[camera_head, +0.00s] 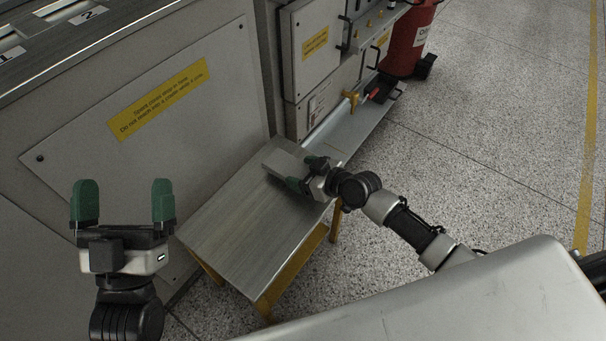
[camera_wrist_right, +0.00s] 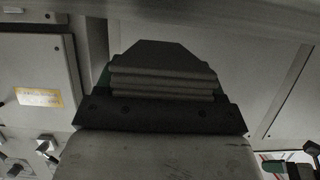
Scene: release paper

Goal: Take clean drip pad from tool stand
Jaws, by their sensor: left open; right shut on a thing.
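The tool stand is a low metal-topped table (camera_head: 245,225) with yellow legs beside the machine. My right gripper (camera_head: 303,174) is over the far end of its top. It is shut on a grey pad (camera_head: 281,164), a flat piece at the stand's far end. In the right wrist view the pad (camera_wrist_right: 160,70) shows as several grey layers between green fingers, partly seen. I cannot tell whether it still touches the stand. My left gripper (camera_head: 122,205) is open and empty, with green fingertips upright, left of the stand.
The machine's grey panel (camera_head: 195,130) with a yellow label stands close behind the stand. A shelf strip with a yellow-handled tool (camera_head: 351,98) continues beyond it. A red extinguisher (camera_head: 405,45) stands at the back. Speckled floor (camera_head: 490,130) on the right is clear.

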